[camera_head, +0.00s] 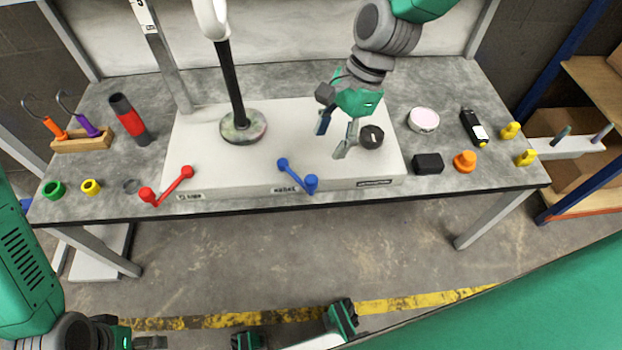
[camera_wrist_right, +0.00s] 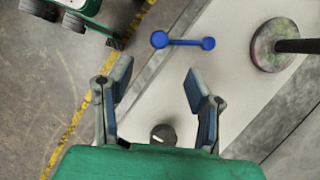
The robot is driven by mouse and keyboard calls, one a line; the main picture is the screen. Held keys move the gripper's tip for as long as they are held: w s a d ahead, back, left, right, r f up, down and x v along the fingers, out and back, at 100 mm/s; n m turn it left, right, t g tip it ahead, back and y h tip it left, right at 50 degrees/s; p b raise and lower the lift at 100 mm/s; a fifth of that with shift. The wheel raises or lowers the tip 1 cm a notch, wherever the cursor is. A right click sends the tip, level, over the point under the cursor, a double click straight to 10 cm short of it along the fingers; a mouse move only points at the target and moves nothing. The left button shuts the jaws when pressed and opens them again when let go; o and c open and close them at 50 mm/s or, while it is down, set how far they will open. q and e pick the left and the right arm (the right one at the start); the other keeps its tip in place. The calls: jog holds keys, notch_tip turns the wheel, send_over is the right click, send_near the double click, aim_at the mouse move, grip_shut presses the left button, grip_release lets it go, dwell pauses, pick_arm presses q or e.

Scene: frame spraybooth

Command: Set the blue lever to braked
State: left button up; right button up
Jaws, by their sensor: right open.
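The blue lever (camera_head: 298,176) is at the front edge of the white panel (camera_head: 215,165), near its middle. Its bar slants down to the right between two round ends; the label beside it is too small to read. In the right wrist view the lever (camera_wrist_right: 183,42) lies beyond the fingertips. My right gripper (camera_head: 334,137) is open and empty above the panel, behind and right of the lever and apart from it. My left gripper (camera_head: 148,341) is low at the bottom left, in front of the table and partly cut off; its jaw state is unclear.
A red lever (camera_head: 167,187) is on the panel's left front. A black post (camera_head: 234,85) on a round base stands behind the levers. A black knob (camera_head: 371,137) is close to the right gripper. Small objects sit on both sides of the panel.

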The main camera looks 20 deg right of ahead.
aim_at(312, 178)
jog(key=b+x, duration=0.2)
jog(key=x, duration=0.9)
jog(key=shift+a+f+b, duration=0.1)
jog(key=shift+f+b, duration=0.2)
grip_shut()
